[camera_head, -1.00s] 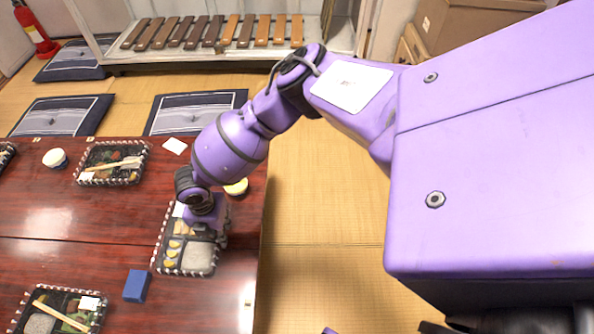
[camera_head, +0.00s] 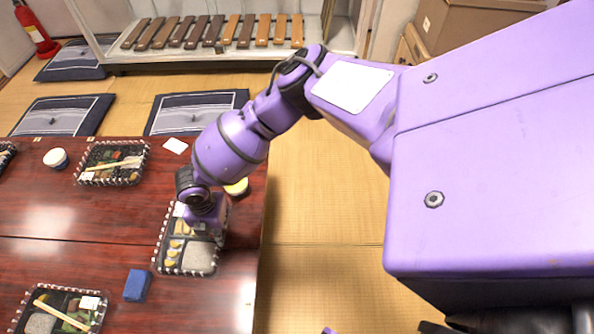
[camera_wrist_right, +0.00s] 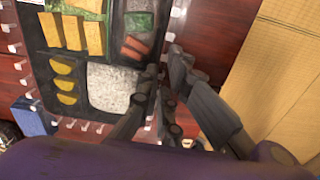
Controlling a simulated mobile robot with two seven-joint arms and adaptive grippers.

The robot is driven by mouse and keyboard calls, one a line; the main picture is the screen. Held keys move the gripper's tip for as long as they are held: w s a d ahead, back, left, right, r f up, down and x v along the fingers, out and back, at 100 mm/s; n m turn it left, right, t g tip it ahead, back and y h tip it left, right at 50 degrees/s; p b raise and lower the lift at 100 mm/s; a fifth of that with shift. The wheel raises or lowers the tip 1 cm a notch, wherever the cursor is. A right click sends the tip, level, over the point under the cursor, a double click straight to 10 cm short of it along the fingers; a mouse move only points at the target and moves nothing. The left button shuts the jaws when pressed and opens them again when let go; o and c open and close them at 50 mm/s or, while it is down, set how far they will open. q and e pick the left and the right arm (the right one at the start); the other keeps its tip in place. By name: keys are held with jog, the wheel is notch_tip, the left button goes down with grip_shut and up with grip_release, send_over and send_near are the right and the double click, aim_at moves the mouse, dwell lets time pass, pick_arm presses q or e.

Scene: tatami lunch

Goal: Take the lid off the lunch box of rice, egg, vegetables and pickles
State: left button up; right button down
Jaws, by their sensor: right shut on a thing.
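The lunch box (camera_head: 170,263) sits near the right edge of the red-brown table, with rice, yellow egg pieces, vegetables and pickles in its dark compartments. The wrist view shows it from above; the rice (camera_wrist_right: 110,87) and egg slices (camera_wrist_right: 66,84) are clear. Its lid seems to be see-through, and I cannot tell how it sits on the box. My right gripper (camera_wrist_right: 164,85) is shut at the box's right edge, apparently on the lid's rim; in the head view the gripper (camera_head: 217,225) covers that side.
A blue block (camera_head: 137,285) lies left of the box. Other lunch boxes stand at the front left (camera_head: 62,309) and back left (camera_head: 112,163). A yellow-topped cup (camera_head: 237,187) stands behind my wrist. The tatami (camera_head: 310,225) to the right is clear.

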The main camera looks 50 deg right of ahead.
jog(key=shift+r+p, duration=1.05)
jog(key=shift+r, duration=0.45)
jog(key=shift+r+p, duration=0.7)
jog(key=shift+r, duration=0.25)
jog(key=shift+s, duration=0.1)
